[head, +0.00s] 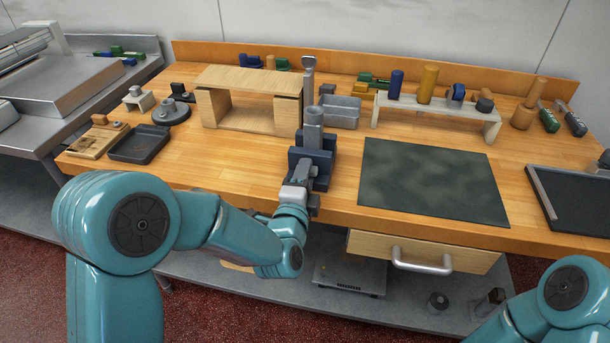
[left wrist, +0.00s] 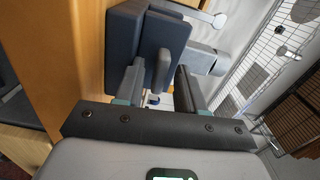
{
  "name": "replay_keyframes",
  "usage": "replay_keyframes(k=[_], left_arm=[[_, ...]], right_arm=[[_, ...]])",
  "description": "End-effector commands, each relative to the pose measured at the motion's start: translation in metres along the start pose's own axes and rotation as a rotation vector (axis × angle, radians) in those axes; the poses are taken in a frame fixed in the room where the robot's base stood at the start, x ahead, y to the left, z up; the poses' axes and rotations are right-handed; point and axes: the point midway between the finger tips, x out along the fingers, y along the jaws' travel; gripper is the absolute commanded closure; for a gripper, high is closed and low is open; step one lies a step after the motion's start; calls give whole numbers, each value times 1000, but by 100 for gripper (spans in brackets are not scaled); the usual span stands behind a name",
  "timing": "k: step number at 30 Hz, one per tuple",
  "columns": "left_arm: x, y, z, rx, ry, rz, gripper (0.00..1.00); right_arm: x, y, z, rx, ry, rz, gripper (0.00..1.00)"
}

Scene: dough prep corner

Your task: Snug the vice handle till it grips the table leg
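The vice (head: 323,168) is dark blue-grey and stands at the front edge of the workbench in the head view. My left gripper (head: 301,190) is at the vice's front, low and close. In the left wrist view its two fingers (left wrist: 159,88) stand apart, with the vice's dark blocks (left wrist: 168,45) just ahead. I cannot tell which part is the table leg. My right gripper is out of view.
A wooden stand (head: 250,79) is left of the vice, close to it. A dark green mat (head: 432,180) lies right of it. A pale rack (head: 437,109) with pegs stands behind the mat. A drawer (head: 425,252) with a metal handle is under the bench top.

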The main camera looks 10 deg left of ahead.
Motion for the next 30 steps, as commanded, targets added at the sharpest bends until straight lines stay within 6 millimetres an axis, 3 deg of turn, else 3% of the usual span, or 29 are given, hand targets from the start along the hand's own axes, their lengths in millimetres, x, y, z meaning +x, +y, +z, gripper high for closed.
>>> replay_keyframes(k=[8, 21, 30], left_arm=[[-6, 1, 0, -2, 1, 0, 62], [-68, 1, 0, -3, 1, 0, 62], [-70, 0, 0, -3, 0, 0, 62]], right_arm=[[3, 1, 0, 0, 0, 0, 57], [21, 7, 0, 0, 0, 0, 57], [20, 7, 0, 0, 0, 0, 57]])
